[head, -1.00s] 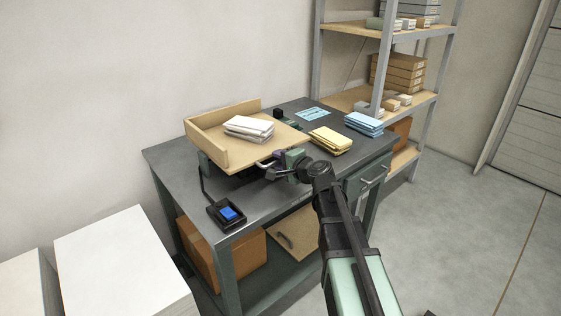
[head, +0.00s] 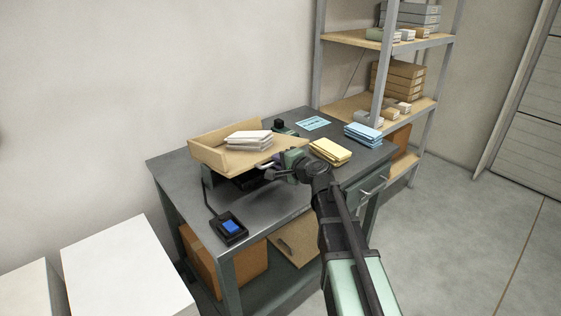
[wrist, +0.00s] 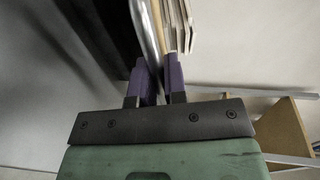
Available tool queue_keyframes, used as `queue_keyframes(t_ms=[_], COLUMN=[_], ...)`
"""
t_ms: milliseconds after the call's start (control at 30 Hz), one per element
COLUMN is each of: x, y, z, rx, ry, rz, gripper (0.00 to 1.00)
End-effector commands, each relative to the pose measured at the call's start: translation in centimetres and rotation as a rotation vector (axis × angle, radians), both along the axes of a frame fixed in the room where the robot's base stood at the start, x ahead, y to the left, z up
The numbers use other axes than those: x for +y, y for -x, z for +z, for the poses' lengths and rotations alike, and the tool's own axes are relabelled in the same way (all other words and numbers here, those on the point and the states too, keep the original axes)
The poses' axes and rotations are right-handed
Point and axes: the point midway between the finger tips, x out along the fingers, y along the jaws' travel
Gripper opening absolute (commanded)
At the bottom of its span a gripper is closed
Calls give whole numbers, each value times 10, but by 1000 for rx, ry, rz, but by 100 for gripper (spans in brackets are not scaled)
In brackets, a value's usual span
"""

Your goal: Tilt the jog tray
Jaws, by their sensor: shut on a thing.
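The jog tray (head: 210,157) is a tan wooden tray with raised walls at its left and back, standing on a dark base on the bench. It is tilted, with its near right edge raised off the base. A stack of white paper (head: 248,138) lies on it towards the back wall. My gripper (head: 272,166) is at the tray's near edge, shut on its silver handle (head: 264,164). In the wrist view the purple fingers (wrist: 154,80) close on the silver bar, with the tray edge and paper sheets above. Part of the handle is hidden by my gripper.
The grey bench (head: 180,172) also holds a yellow stack (head: 330,150), a blue stack (head: 362,133), a light blue sheet (head: 313,123) and a black box with a blue button (head: 230,227). A shelf rack (head: 350,103) stands behind. White blocks (head: 125,270) stand at left.

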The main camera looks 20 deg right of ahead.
Motion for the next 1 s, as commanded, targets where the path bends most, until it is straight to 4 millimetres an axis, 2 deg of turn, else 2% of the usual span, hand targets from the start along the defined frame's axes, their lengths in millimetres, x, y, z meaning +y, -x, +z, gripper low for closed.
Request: queue_keyframes(t_ms=[67,100,233,267,567,667,900,1000], x=[-1,-1,-1,-1,-2,-8,-32,-40], y=[-3,-4,-3,-3,2,16,70,85], z=[3,3,3,3,3,7,21,24], rx=[-5,-5,-4,-4,-2,-3,-3,-3], ry=[-6,-6,-6,-6,-4,-5,-6,-5], rz=[-6,-6,-6,-6,-5,-7,-8,-7], gripper=[0,14,34,36,36,36,36,36])
